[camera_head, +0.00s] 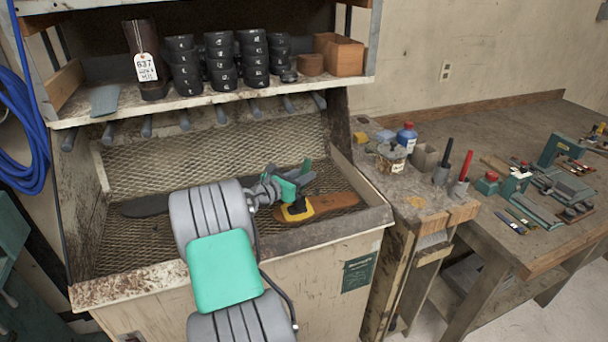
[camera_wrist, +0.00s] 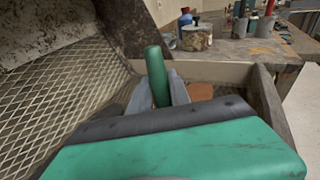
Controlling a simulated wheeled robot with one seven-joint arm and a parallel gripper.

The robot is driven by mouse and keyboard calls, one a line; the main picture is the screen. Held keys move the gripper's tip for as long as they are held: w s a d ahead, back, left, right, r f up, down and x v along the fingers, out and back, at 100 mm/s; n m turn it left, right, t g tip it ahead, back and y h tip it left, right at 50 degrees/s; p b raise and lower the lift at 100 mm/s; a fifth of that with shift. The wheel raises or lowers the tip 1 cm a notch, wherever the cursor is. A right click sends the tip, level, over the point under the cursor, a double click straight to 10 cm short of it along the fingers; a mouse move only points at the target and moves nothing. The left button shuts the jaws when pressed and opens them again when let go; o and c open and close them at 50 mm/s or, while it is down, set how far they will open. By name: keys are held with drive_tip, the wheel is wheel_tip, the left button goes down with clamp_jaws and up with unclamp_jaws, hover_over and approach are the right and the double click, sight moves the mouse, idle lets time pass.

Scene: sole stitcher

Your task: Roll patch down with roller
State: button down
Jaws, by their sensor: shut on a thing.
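My gripper (camera_head: 292,184) is low over the mesh tray of the bench. It is shut on the green handle of the roller (camera_wrist: 157,76), which stands up between the two fingers in the wrist view. The handle's top also shows in the head view (camera_head: 307,166). A brown sole (camera_head: 337,201) lies in the tray under and to the right of my gripper. A yellow piece with a dark middle (camera_head: 298,212) is at the sole's left part, just below my gripper; I cannot tell whether this is the patch. The roller's lower end is hidden.
The mesh tray (camera_head: 125,232) has raised wooden walls at right and front. A dark sole (camera_head: 147,206) lies at its left. A shelf with several black cups (camera_head: 220,60) hangs above. Jars and tools stand on the side bench (camera_head: 440,235) at right.

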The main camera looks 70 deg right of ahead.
drive_tip(key=shift+f, duration=0.35)
drive_tip(key=shift+w, duration=0.1)
drive_tip(key=shift+w+d+f, duration=0.1)
drive_tip(key=shift+w+d, duration=0.2)
drive_tip(key=shift+d, duration=0.05)
drive_tip(key=shift+s+a+p, duration=0.1)
drive_tip(key=shift+p, duration=0.25)
drive_tip(key=shift+s+a, duration=0.15)
drive_tip(key=shift+s+a+p, duration=0.15)
drive_tip(key=shift+s+p, duration=0.05)
drive_tip(key=shift+p, duration=0.15)
drive_tip(key=shift+s, duration=0.1)
drive_tip(key=shift+s+a+p, duration=0.35)
drive_tip(key=shift+p, duration=0.2)
